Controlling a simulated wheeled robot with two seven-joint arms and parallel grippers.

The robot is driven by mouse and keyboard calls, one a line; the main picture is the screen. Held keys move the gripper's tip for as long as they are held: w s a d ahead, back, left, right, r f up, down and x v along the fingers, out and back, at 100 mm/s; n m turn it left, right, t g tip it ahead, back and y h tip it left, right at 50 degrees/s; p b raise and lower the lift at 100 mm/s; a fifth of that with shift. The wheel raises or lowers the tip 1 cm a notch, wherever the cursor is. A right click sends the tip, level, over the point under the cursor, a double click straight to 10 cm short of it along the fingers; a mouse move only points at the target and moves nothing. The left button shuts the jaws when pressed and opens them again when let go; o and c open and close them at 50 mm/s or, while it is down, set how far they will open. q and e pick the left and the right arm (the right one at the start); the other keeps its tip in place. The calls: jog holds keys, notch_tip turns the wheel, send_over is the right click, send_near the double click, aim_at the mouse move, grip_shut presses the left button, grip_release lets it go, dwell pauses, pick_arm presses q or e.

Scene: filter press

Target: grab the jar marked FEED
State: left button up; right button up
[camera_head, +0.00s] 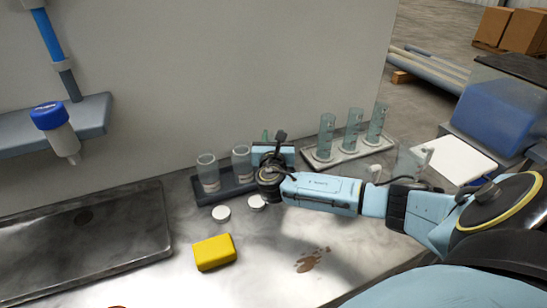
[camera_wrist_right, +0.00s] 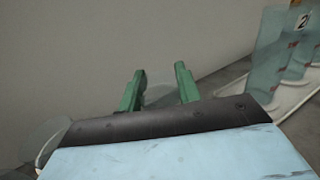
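Two clear glass jars stand on a dark tray (camera_head: 233,187) by the wall: a left jar (camera_head: 208,172) and a middle jar (camera_head: 242,162). Markings on them are too small to read, so I cannot tell which says FEED. My right gripper (camera_head: 266,136) is at the tray's right end, hiding what stands there. In the right wrist view its two green fingers (camera_wrist_right: 158,88) are apart, with a faint round piece of glass (camera_wrist_right: 160,97) between or just beyond them; contact cannot be told. Another glass rim (camera_wrist_right: 48,140) shows at the left. My left gripper is not in view.
A pale rack (camera_head: 348,152) with three glass cylinders stands right of my gripper. Two white discs (camera_head: 221,213) and a yellow block (camera_head: 214,253) lie in front of the tray. A brown stain (camera_head: 312,260) marks the bench. A sink (camera_head: 85,240) is at left.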

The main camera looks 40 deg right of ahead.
grip_shut()
